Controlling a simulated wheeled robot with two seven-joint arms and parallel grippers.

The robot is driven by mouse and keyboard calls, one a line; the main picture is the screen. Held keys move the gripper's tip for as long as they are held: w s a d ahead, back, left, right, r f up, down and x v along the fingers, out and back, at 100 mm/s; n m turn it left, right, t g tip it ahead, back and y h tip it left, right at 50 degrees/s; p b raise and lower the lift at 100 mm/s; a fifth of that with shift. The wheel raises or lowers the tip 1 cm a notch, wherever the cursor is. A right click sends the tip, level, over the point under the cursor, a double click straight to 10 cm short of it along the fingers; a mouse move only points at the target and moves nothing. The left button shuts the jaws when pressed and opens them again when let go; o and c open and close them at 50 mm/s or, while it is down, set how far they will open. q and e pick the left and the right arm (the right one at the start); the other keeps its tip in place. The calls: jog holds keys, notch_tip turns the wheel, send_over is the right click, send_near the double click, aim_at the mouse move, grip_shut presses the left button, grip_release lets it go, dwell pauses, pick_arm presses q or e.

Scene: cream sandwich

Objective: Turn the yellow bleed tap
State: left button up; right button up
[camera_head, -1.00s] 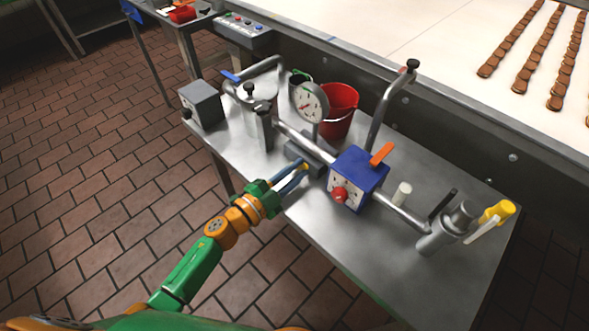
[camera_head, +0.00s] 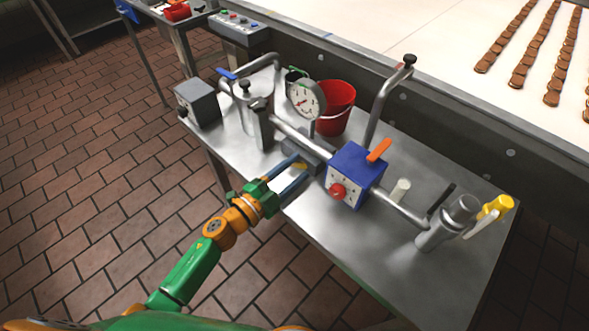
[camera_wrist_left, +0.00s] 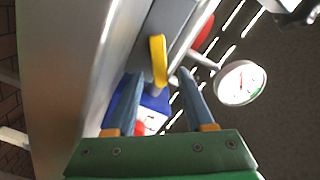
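The yellow bleed tap (camera_head: 301,166) is a small yellow lever on a grey block below the pressure gauge. In the left wrist view the tap (camera_wrist_left: 158,60) is an upright yellow lever with a round stem. My left gripper (camera_head: 302,168) is open, with its two blue fingers reaching in at the tap. In the wrist view the left gripper (camera_wrist_left: 158,76) has one finger on each side of the tap, with visible gaps, around its lower part. I cannot tell how deep the tap sits between the fingertips. My right gripper is not in view.
The white gauge (camera_head: 306,100) and a red bucket (camera_head: 336,108) stand behind the tap. A blue box (camera_head: 355,178) with a red knob is close to its right. A second yellow handle (camera_head: 496,207) is at the far right. The bench front is clear.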

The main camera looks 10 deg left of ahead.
pick_arm(q)
jog(key=v, duration=0.7)
jog(key=shift+a, duration=0.1)
